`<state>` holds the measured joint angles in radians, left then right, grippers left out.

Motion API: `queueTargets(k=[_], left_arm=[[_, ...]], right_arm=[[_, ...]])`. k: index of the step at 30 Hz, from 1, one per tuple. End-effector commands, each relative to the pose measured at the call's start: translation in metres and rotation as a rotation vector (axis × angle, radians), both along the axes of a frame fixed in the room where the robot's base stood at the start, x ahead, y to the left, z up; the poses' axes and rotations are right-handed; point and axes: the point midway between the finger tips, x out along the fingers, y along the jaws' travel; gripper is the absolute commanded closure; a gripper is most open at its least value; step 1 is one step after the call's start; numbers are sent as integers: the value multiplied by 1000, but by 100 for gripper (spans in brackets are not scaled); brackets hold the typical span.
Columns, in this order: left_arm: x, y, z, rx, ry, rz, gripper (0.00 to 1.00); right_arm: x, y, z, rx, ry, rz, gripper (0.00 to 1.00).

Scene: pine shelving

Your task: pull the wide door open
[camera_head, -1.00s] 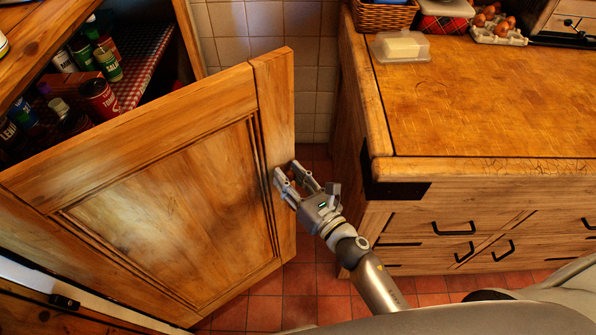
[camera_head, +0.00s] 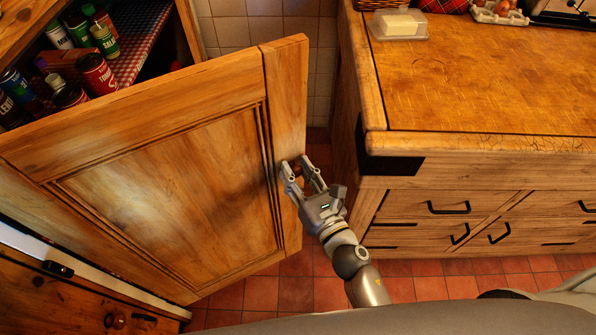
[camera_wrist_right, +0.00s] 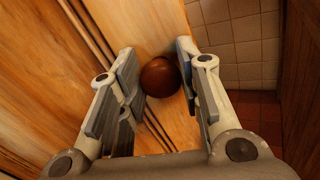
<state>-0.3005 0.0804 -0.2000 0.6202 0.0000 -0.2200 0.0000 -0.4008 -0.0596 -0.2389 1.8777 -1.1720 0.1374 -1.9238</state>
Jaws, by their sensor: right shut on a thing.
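The wide door (camera_head: 165,185) is a panelled pine door standing partly open at the left of the head view, with a gap between its free edge and the shelf's side post. Its round brown knob (camera_wrist_right: 160,77) shows in the wrist view between my right fingers. My right gripper (camera_head: 302,172) is shut on the knob near the door's free edge; it also shows in the right wrist view (camera_wrist_right: 158,80). In the head view the fingers mostly hide the knob. My left gripper is not in view.
Behind the door, a shelf with a checked cloth (camera_head: 140,35) holds several jars (camera_head: 95,75). A wooden counter (camera_head: 480,80) with drawers stands to the right, close to my right gripper. A lower cupboard (camera_head: 60,305) is at bottom left. Red floor tiles (camera_head: 300,290) show between.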

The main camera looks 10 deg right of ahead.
Motion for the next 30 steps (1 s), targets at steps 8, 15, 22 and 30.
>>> queueTargets(k=[8,15,22,30], left_arm=[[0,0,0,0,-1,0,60],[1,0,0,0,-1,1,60],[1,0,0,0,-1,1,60],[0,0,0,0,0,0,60]], right_arm=[[0,0,1,0,-1,-1,45],[0,0,0,0,0,0,45],[-14,-5,-1,3,4,-2,45],[-57,-20,-1,3,5,-4,45]])
